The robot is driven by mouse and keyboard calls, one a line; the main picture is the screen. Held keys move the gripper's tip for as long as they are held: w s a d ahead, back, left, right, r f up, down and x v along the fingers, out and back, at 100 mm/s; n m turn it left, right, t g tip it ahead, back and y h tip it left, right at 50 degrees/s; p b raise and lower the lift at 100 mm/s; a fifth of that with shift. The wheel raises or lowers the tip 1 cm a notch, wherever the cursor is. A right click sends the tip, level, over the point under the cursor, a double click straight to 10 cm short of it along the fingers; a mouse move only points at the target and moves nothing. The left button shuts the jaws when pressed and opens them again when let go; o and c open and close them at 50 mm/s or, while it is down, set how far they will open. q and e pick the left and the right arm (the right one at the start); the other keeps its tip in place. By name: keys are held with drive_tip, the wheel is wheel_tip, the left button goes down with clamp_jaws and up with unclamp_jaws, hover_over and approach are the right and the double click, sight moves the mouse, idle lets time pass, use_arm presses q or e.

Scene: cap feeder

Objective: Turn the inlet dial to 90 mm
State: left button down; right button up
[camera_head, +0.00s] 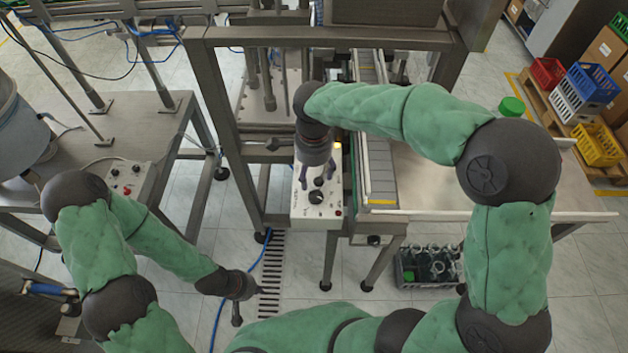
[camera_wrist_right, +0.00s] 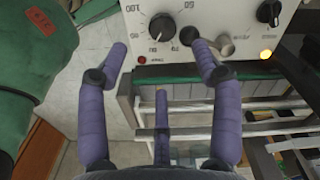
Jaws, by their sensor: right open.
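A white control box (camera_head: 312,208) stands below my right gripper in the head view. A black dial (camera_wrist_right: 162,27) with a printed number scale shows on its panel in the right wrist view; its exact setting is not readable. A second black knob (camera_wrist_right: 268,12) sits to the right of it. My right gripper (camera_wrist_right: 158,50) is open and empty, its purple fingers spread around the scaled dial's lower side; contact cannot be told. In the head view the right gripper (camera_head: 317,176) hangs over the panel. My left gripper (camera_head: 242,304) is low at left, away from the box.
The conveyor (camera_head: 380,170) runs right of the box. A crate of bottles (camera_head: 430,265) stands on the floor.

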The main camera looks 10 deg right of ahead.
sight(317, 195)
drive_tip(key=shift+r, duration=0.55)
drive_tip(key=f+n+p, duration=0.1)
drive_tip(key=f+n, duration=0.3)
drive_tip(key=n, duration=0.6)
drive_tip(key=f+n+p, duration=0.1)
drive_tip(key=f+n, duration=0.3)
drive_tip(key=n, duration=0.7)
drive_tip(key=d+f+n, duration=0.1)
drive_tip(key=f+n, duration=0.3)
drive_tip(key=n, duration=0.6)
drive_tip(key=shift+p, duration=0.4)
drive_tip(key=shift+r, duration=0.1)
